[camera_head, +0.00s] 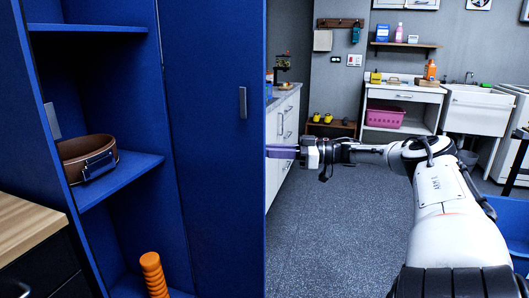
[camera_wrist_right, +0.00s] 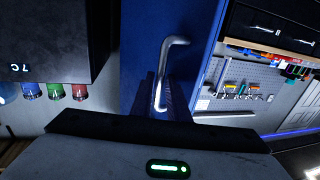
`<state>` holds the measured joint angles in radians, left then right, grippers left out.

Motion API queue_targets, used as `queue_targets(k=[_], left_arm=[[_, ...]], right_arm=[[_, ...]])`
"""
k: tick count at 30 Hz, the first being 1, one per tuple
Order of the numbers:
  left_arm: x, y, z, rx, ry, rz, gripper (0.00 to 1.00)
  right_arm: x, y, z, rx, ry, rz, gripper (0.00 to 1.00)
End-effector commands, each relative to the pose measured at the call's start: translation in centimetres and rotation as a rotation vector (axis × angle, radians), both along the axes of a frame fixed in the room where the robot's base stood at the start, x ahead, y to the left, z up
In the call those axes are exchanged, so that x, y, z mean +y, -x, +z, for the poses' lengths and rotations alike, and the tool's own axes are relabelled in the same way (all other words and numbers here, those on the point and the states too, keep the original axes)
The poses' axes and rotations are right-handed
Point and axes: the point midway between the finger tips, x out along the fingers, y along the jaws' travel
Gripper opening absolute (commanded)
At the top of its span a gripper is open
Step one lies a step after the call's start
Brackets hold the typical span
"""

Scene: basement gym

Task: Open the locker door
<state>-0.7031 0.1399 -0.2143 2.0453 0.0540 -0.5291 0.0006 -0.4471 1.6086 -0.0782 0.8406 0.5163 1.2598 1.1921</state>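The blue locker stands at the left in the head view. A blue door (camera_head: 205,200) stands swung out beside its open shelves, with a grey plate (camera_head: 243,102) near its free edge. My right gripper (camera_head: 280,151) reaches in from the right, and its purple fingertips go out of sight behind that edge. In the right wrist view a bent silver handle (camera_wrist_right: 168,70) stands on a blue face, and its lower part overlaps the dark purple fingers (camera_wrist_right: 180,98). I cannot tell whether they grip it. My left gripper is not in view.
A brown belt (camera_head: 87,158) lies on a locker shelf (camera_head: 125,178), with an orange roller (camera_head: 153,273) below. A wood-topped cabinet (camera_head: 25,222) is at the front left. Grey floor (camera_head: 325,240) is open right of the door. A white counter (camera_head: 283,130) and sink (camera_head: 477,108) stand farther back.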

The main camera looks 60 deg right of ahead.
Motion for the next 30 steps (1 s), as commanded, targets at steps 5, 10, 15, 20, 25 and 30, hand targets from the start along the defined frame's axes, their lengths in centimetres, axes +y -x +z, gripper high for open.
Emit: queue_targets(k=[5, 10, 15, 20, 25, 30], left_arm=[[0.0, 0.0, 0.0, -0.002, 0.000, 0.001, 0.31], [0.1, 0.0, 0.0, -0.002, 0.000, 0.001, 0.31], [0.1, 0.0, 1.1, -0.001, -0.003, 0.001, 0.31], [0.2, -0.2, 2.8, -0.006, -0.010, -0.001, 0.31], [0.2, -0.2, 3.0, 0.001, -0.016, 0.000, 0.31], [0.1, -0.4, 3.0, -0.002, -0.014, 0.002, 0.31]], right_arm=[[0.1, -0.1, -0.2, 0.002, 0.000, 0.002, 0.28], [0.1, 0.0, -0.2, 0.002, 0.001, 0.001, 0.28], [-0.6, 1.0, 0.3, 0.000, 0.000, -0.002, 0.28], [-1.9, 3.7, 0.4, 0.000, -0.001, -0.005, 0.28], [-3.3, 6.7, 0.1, 0.002, 0.001, -0.004, 0.28], [-4.1, 8.6, -0.2, 0.003, 0.001, -0.001, 0.28]])
